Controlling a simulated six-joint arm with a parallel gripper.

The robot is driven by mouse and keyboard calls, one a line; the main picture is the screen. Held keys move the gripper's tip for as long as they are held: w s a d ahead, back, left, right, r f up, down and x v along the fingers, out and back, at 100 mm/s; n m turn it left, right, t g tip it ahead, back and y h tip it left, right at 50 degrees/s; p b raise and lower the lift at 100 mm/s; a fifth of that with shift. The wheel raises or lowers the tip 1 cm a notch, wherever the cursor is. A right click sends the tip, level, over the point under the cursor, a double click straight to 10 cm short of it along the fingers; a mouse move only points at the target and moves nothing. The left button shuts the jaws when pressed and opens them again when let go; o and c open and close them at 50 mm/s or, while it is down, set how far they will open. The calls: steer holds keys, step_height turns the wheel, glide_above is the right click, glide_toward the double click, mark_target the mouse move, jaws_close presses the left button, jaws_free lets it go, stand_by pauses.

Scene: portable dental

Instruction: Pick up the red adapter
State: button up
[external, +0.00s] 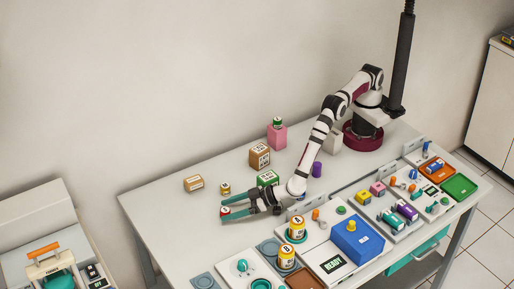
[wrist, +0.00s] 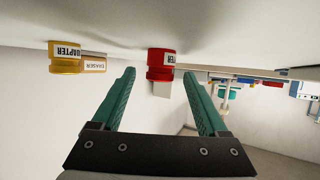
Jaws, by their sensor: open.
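The red adapter (wrist: 161,66) is a short red cylinder with a white label, partly readable as "PTER". In the wrist view, which looks upside down, it appears between the tips of my gripper (wrist: 159,73), slightly beyond them. A pale block shows beside its lower part. In the external view the adapter (external: 225,211) is a small red and white shape at the fingertips of my gripper (external: 229,207). The teal fingers are spread wide, low over the table's left part. No contact with the adapter is visible.
A yellow adapter (wrist: 66,58) and an eraser box (wrist: 94,64) stand to one side. A brown box (external: 260,156), green box (external: 268,178) and pink bottle (external: 277,134) are behind. Trays and a blue case (external: 357,240) fill the front right.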

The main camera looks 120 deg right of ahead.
jaws_close()
stand_by(0.3)
steer(key=shift+r, duration=0.1)
